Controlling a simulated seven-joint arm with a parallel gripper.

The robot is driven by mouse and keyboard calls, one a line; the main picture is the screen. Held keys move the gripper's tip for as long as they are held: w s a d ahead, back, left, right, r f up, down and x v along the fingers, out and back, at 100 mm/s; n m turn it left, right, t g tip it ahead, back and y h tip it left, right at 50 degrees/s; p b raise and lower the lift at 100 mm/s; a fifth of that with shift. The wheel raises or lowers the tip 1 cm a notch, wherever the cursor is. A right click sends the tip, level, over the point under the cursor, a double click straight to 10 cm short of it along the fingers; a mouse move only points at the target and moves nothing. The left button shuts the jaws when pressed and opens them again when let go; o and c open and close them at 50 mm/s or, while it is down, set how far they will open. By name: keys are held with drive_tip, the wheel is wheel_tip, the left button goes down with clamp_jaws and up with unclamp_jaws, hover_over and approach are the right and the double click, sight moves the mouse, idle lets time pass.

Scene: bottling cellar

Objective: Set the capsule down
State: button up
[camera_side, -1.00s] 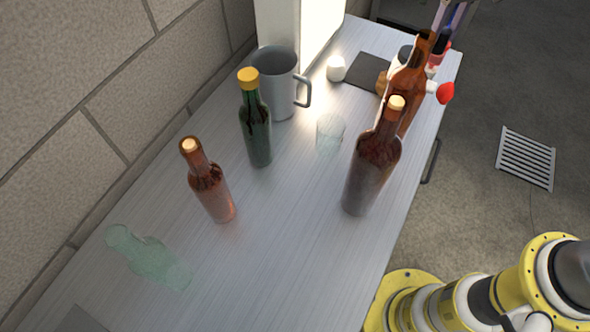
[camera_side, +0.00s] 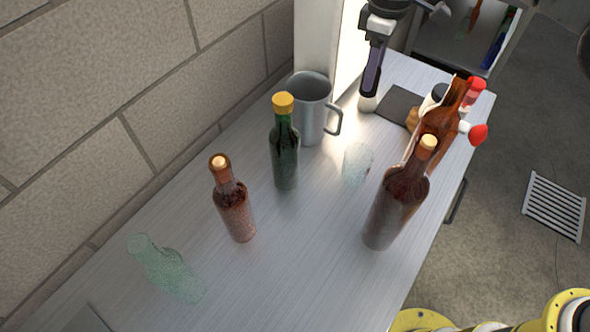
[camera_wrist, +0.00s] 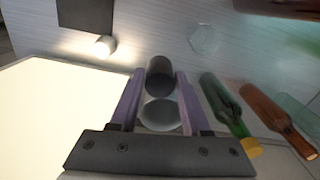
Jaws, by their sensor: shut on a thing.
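The capsule (camera_wrist: 160,75) is a dark, short cylinder held between the purple fingertips of my gripper (camera_wrist: 159,82) in the wrist view. In the side view my gripper (camera_side: 371,84) points down at the far end of the bench, in front of the lit panel. The fingers largely hide the capsule there. A small white piece (camera_side: 368,103) shows right below the fingertips in the side view. In the wrist view the same white piece (camera_wrist: 105,45) stands clear to the left of the capsule. A dark square mat (camera_side: 398,105) lies just right of my gripper.
A grey mug (camera_side: 312,110) stands left of my gripper. A clear glass (camera_side: 357,162), a green bottle (camera_side: 285,155) and brown bottles (camera_side: 233,205) stand nearer. More bottles and red-topped items crowd the right edge. The lit panel (camera_wrist: 50,120) stands close by.

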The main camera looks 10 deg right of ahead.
drive_tip(key=s+a+f+n, duration=0.4)
drive_tip(key=s+a+n, duration=0.1)
drive_tip(key=s+a, duration=0.4)
drive_tip(key=n, duration=0.5)
hover_over(319, 225)
wheel_tip(319, 225, down, 8)
drive_tip(key=shift+f, duration=2.5)
drive_tip(key=shift+f, duration=0.15)
drive_tip(key=o, duration=0.7)
drive_tip(key=shift+o, duration=0.2)
wheel_tip(319, 225, up, 12)
drive_tip(key=shift+r, duration=0.2)
